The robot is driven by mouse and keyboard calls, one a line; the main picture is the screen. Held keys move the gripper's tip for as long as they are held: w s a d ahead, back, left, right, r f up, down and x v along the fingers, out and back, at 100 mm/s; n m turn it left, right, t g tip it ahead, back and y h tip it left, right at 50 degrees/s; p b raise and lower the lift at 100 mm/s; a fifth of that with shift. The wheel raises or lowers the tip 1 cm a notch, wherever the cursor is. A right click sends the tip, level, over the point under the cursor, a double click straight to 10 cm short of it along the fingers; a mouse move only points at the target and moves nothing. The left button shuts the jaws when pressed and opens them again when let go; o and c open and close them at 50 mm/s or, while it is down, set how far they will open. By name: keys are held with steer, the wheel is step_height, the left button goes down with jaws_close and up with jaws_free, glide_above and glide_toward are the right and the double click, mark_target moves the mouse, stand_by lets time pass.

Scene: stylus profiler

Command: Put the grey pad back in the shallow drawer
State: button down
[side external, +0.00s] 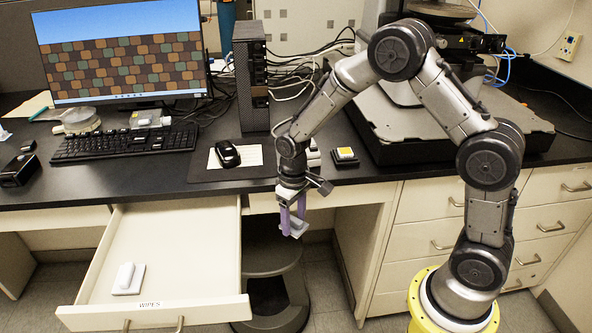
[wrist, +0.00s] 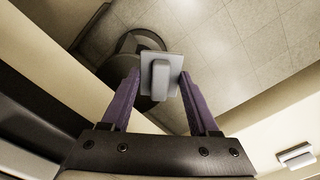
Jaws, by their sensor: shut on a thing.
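My gripper (side external: 292,222) has purple fingers and is shut on the grey pad (side external: 294,230), a small flat plate with a raised block. In the wrist view the pad (wrist: 161,74) sits between the fingertips (wrist: 160,88). The shallow drawer (side external: 180,230), labelled WIPES, is pulled out under the left part of the desk. My gripper is to the right of the drawer, below desk-top level, with the floor and stool beneath it. A white pad (side external: 128,279) with a rounded block lies in the drawer's front left; it also shows in the wrist view (wrist: 297,156).
A dark stool (side external: 270,262) stands under the desk, right of the drawer. Most of the drawer floor is bare.

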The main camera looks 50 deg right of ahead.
steer(key=shift+s+r+n, duration=0.15)
steer(key=shift+s+n, duration=0.25)
steer(key=shift+s, duration=0.15)
steer(key=s+a+r+n, duration=0.4)
steer(key=a+r+n, duration=0.4)
steer(key=a+r, duration=0.65)
glide_above(207, 271)
steer(key=f, duration=1)
steer(key=shift+s+d+f, duration=0.15)
steer(key=shift+s+f, duration=0.1)
steer(key=shift+s, duration=0.15)
steer(key=shift+w+a+f, duration=0.2)
steer(key=shift+w+f, duration=0.25)
steer(key=shift+f, duration=1.6)
